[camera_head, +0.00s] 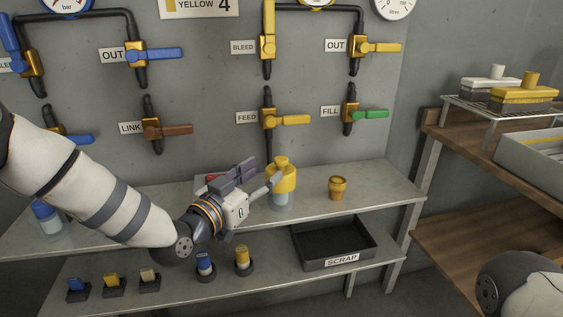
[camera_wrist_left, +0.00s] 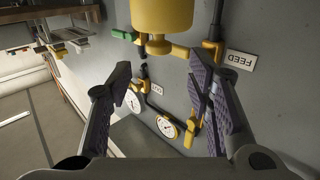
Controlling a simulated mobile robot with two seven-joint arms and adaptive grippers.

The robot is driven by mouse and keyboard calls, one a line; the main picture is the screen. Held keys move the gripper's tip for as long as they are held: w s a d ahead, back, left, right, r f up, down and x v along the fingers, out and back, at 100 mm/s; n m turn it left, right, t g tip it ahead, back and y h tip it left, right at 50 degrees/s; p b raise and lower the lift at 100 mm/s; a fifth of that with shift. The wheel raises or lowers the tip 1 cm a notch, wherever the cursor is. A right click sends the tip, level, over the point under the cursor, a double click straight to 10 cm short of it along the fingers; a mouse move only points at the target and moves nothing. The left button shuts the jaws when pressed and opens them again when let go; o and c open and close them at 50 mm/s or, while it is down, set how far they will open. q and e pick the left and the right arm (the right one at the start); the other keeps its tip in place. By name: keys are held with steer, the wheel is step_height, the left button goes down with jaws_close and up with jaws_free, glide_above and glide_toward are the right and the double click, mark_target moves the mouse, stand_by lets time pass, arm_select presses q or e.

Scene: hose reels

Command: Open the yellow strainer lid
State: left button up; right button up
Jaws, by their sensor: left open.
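The yellow strainer lid (camera_head: 283,179), with a knob on top, sits on a clear strainer bowl (camera_head: 282,201) on the upper shelf. In the left wrist view the yellow lid (camera_wrist_left: 162,14) is at the top edge, with its knob pointing down in the picture. My left gripper (camera_head: 256,178) is just left of the lid in the head view. Its two fingers (camera_wrist_left: 160,75) are spread wide with nothing between them. One finger partly overlaps the lid's left edge in the head view, and I cannot tell whether they touch. My right gripper is out of view.
A small brass cup (camera_head: 337,188) stands right of the strainer. A black SCRAP tray (camera_head: 333,244) is on the lower shelf. A blue-capped strainer (camera_head: 46,220) stands at the left. Pipes with the FEED valve (camera_head: 290,120) and green FILL valve (camera_head: 369,114) are on the wall behind.

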mark_target(277, 164)
arm_select(q)
steer(key=x, duration=0.3)
steer(key=b+x, duration=0.1)
steer(key=x, duration=0.3)
steer(key=shift+w+d+f, duration=0.1)
steer(key=shift+w+f, duration=0.05)
steer(key=shift+f, duration=0.1)
steer(key=shift+w+d+r, duration=0.15)
steer(key=shift+w+d, duration=0.05)
steer(key=shift+w, duration=0.2)
jaws_close()
